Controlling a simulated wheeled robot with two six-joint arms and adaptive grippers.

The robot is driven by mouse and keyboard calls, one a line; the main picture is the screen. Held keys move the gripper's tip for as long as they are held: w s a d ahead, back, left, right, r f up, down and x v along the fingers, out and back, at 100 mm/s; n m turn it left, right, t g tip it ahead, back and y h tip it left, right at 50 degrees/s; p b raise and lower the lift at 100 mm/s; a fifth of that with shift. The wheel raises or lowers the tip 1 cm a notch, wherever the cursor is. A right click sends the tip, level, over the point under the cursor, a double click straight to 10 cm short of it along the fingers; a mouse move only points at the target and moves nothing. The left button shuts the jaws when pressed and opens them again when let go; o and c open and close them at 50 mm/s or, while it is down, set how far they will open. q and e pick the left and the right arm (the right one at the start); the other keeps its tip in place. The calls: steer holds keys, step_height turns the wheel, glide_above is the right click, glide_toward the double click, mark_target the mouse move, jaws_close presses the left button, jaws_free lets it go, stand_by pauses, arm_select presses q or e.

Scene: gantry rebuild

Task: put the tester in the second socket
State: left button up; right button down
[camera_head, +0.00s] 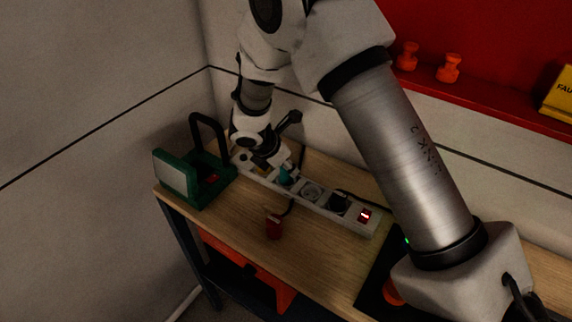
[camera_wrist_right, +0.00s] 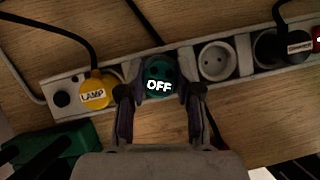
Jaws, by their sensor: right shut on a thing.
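The tester (camera_wrist_right: 160,80) is a round teal piece whose face reads OFF. My right gripper (camera_wrist_right: 155,93) is shut on it, one finger on each side; the gripper (camera_head: 280,172) also shows in the head view, over the white power strip (camera_head: 325,208). In the wrist view the tester sits over the strip (camera_wrist_right: 245,52), between the yellow LAMP plug (camera_wrist_right: 95,92) and an empty round socket (camera_wrist_right: 217,61). The socket behind the tester is hidden; I cannot tell whether the tester is seated. My left gripper is not in view.
A black plug (camera_head: 338,204) and a lit red switch (camera_head: 364,215) are farther right on the strip. A green work lamp (camera_head: 195,177) stands left. A red object (camera_head: 274,226) is in front of the strip. Cables run around the strip. The wooden bench front is mostly clear.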

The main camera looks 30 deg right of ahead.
steer(key=shift+f+b, duration=0.5)
steer(key=shift+f, duration=0.15)
steer(key=c, duration=1.1)
jaws_free()
steer(key=shift+r, duration=0.1)
steer(key=p+v, duration=0.4)
steer(key=p, duration=0.1)
steer(key=shift+a+r, duration=0.1)
steer(key=shift+r, duration=0.25)
steer(key=p+v, duration=0.6)
steer(key=shift+a+p, duration=0.2)
steer(key=shift+p, duration=0.15)
